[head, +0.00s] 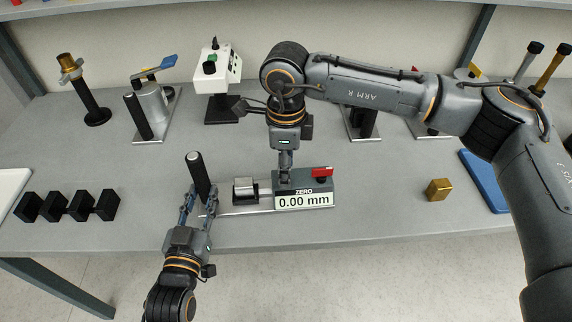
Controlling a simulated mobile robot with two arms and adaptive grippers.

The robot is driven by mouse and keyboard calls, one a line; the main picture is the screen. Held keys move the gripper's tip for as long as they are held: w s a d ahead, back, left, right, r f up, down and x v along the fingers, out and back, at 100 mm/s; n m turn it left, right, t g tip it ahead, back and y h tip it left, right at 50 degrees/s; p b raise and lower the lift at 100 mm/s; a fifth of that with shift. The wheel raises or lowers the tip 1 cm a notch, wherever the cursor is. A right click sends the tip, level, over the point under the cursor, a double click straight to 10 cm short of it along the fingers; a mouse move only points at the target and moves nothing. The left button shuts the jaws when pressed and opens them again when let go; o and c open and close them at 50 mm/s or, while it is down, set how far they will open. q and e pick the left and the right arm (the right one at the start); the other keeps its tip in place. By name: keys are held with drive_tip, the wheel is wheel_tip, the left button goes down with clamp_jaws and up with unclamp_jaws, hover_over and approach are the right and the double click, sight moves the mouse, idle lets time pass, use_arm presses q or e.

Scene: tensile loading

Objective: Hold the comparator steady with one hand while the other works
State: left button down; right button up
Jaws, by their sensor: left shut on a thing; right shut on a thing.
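The comparator (318,188) stands near the table's front edge, its display reading ZERO 0.00 mm. A silver block (245,187) sits on its base, left of the display housing. A red part (322,171) is on top at the right. A black handle (197,167) rises, slightly tilted, at the base's left end. My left gripper (200,202) is shut around the lower part of this handle. My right gripper (284,180) comes down from behind and is shut at the housing's left end; its fingers hide what they grip.
Several black blocks (68,207) stand in a row at the left. A gold block (438,189) is at the right near a blue tray (484,180). A toggle clamp (152,106), a brass-topped post (92,100) and a white box (217,70) stand behind.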

drive_tip(key=o, duration=1.2)
drive_tip(key=shift+c, duration=0.2)
wheel_tip(320, 180, up, 12)
idle(1.4)
use_arm(q)
drive_tip(key=c, duration=0.9)
unclamp_jaws()
drive_tip(key=shift+c, duration=0.2)
